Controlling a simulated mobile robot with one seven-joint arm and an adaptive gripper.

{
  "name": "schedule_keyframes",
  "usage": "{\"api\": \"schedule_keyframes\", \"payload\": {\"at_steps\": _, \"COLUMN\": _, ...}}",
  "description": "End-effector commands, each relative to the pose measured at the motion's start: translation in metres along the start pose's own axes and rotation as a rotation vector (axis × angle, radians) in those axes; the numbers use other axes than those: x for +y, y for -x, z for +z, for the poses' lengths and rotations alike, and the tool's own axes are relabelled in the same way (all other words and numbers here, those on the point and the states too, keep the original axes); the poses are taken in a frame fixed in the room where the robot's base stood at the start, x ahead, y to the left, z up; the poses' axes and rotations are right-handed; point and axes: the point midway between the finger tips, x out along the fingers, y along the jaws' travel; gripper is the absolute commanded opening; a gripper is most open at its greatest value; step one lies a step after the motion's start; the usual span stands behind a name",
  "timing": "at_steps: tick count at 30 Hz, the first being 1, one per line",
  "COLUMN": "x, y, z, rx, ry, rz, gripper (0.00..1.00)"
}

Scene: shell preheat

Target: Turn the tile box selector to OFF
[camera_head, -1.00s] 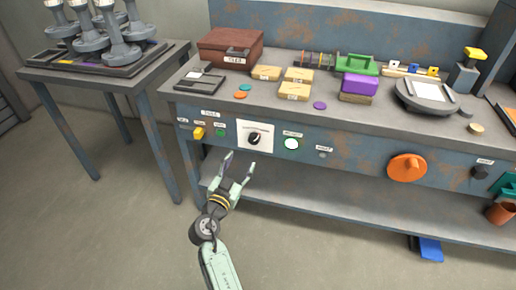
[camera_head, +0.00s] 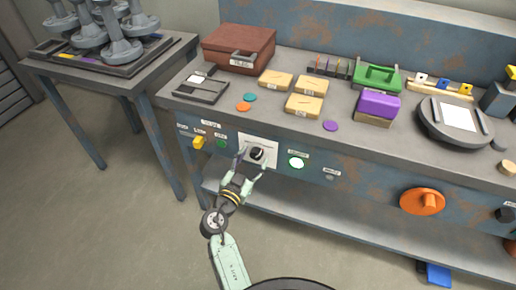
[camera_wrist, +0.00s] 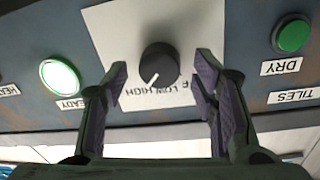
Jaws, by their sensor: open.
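The selector is a black round knob (camera_wrist: 159,64) on a white plate (camera_wrist: 112,22) in the wrist view, which shows the panel upside down. Its white pointer line slants down-left, toward the HIGH end of the printed labels. LOW is beside HIGH, and the label at the right is partly hidden by a finger. In the head view the knob (camera_head: 257,154) is on the bench's front panel. My gripper (camera_wrist: 160,75) is open, with one finger on each side of the knob and visible gaps between. In the head view my gripper (camera_head: 252,165) is right at the knob.
A lit white-green button (camera_wrist: 60,77) and a green button (camera_wrist: 291,36) flank the plate in the wrist view. Tiles and a brown box (camera_head: 238,47) stand on the bench above.

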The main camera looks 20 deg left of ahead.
Motion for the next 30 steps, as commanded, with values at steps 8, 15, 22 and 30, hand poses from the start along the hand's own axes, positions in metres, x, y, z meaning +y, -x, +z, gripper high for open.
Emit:
{"api": "schedule_keyframes", "payload": {"at_steps": 8, "x": 0.0003, "y": 0.0028, "z": 0.0003, "rx": 0.0, "ry": 0.0, "rz": 0.0, "gripper": 0.53}}
{"api": "schedule_keyframes", "payload": {"at_steps": 15, "x": 0.0003, "y": 0.0027, "z": 0.0002, "rx": 0.0, "ry": 0.0, "rz": 0.0, "gripper": 0.48}}
{"api": "schedule_keyframes", "payload": {"at_steps": 22, "x": 0.0002, "y": 0.0026, "z": 0.0, "rx": 0.0, "ry": 0.0, "rz": 0.0, "gripper": 0.33}}
{"api": "schedule_keyframes", "payload": {"at_steps": 30, "x": 0.0002, "y": 0.0025, "z": -0.0001, "rx": 0.0, "ry": 0.0, "rz": 0.0, "gripper": 0.15}}
